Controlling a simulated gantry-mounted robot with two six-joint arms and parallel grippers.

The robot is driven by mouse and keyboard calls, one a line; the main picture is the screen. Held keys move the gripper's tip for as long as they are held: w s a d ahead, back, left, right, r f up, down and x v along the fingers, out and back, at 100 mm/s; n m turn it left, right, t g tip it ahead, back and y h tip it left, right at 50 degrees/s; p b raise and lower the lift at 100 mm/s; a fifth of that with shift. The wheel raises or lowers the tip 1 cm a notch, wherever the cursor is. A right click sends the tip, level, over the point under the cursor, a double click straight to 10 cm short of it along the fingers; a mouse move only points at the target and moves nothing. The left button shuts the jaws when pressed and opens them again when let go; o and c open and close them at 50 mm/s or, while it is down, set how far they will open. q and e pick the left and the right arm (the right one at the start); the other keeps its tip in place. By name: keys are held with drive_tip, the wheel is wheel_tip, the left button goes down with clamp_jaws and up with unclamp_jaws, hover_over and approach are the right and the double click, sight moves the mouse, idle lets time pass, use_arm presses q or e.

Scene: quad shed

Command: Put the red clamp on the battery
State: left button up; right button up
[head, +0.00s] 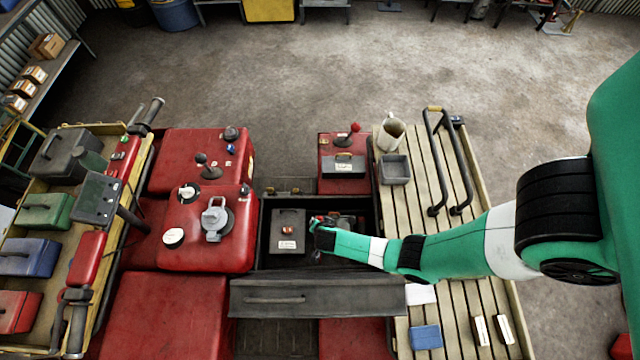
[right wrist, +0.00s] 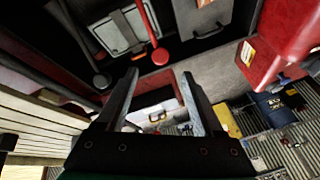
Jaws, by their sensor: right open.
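The dark grey battery (head: 289,245), with a white label and red parts on top, sits in the dark open bay. It shows partly at the top of the right wrist view (right wrist: 200,22). My right gripper (right wrist: 160,76) is open, and its fingers look empty. In the head view the right gripper (head: 317,238) is just right of the battery. A red stem with a round end, probably the red clamp (right wrist: 150,28), appears beyond the fingertips, apart from them. In the head view it is hidden or too small to tell. My left gripper is not in view.
A dark stem with a round end (right wrist: 90,62) and a pale-edged box (right wrist: 122,32) lie near the red stem. Red tanks (head: 205,215) stand left of the bay, a slatted deck (head: 440,250) right. A dark panel (head: 320,298) borders its near side.

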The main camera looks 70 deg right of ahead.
drive_tip(key=b+x, duration=0.5)
drive_tip(key=x, duration=0.2)
drive_tip(key=shift+d+f+b, duration=0.1)
drive_tip(key=shift+f+b, duration=0.2)
drive_tip(key=shift+f, duration=0.05)
drive_tip(key=shift+w+d+f, duration=0.15)
drive_tip(key=shift+d+f, duration=0.05)
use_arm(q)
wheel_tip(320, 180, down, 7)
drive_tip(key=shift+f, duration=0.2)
use_arm(e)
clamp_jaws()
